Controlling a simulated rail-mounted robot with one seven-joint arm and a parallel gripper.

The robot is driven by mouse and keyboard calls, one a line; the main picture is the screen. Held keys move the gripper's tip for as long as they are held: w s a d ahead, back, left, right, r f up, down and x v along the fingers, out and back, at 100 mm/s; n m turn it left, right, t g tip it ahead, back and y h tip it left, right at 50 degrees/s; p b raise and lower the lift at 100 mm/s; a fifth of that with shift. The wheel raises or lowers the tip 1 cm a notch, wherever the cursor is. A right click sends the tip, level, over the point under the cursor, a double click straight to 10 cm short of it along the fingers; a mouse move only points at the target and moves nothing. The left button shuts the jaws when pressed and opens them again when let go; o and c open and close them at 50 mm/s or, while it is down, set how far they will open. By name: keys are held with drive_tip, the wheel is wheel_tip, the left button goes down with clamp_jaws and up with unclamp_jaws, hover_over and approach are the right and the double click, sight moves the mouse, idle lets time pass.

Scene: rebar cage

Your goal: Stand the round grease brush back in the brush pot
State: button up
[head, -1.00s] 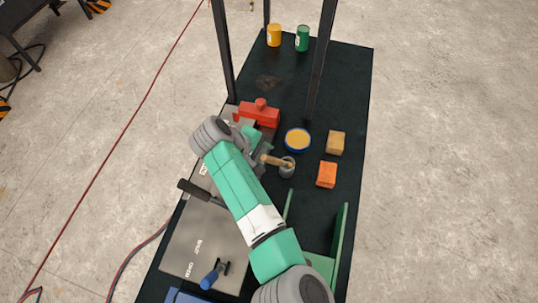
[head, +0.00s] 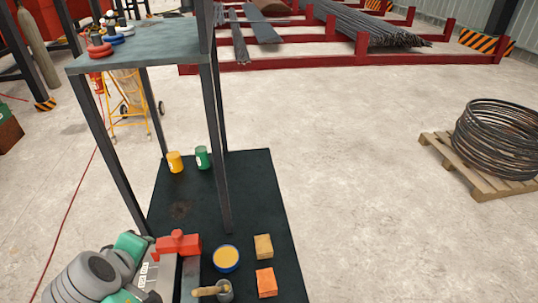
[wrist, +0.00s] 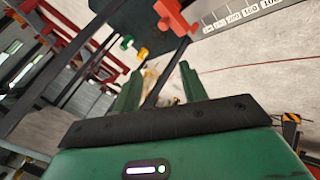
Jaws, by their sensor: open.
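The round grease brush shows in the head view as a thick wooden handle (head: 207,291) at the bottom edge. In the head view my arm fills the lower left, left of the pot.
A blue-rimmed tin of yellow grease (head: 226,258), a tan block (head: 263,247) and an orange block (head: 267,282) stand near the pot. A red tool (head: 178,244) lies left. Dark posts (head: 215,150) rise from the mat (head: 255,190). Yellow (head: 174,162) and green (head: 202,157) cups stand behind.

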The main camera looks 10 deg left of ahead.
drive_tip(key=w+d+r+m+t+y, duration=0.1)
drive_tip(key=d+r+m+t+y, duration=0.2)
drive_tip(key=r, duration=0.7)
drive_tip(key=d+r+m+t+y, duration=0.1)
drive_tip(key=d+r+m+t, duration=0.2)
drive_tip(key=r, duration=0.7)
drive_tip(key=s+d+r+m+t+h, duration=0.3)
drive_tip(key=d+r, duration=0.6)
drive_tip(key=d, duration=0.3)
drive_tip(key=s+d+r+m+t+h, duration=0.3)
drive_tip(key=s+d+r+m+t, duration=0.2)
drive_tip(key=d, duration=0.7)
drive_tip(key=s+r+t, duration=0.2)
drive_tip(key=s+r, duration=0.1)
drive_tip(key=shift+s+d+r+m, duration=0.25)
drive_tip(key=shift+s+r+m, duration=0.05)
drive_tip(key=shift+s+r, duration=0.1)
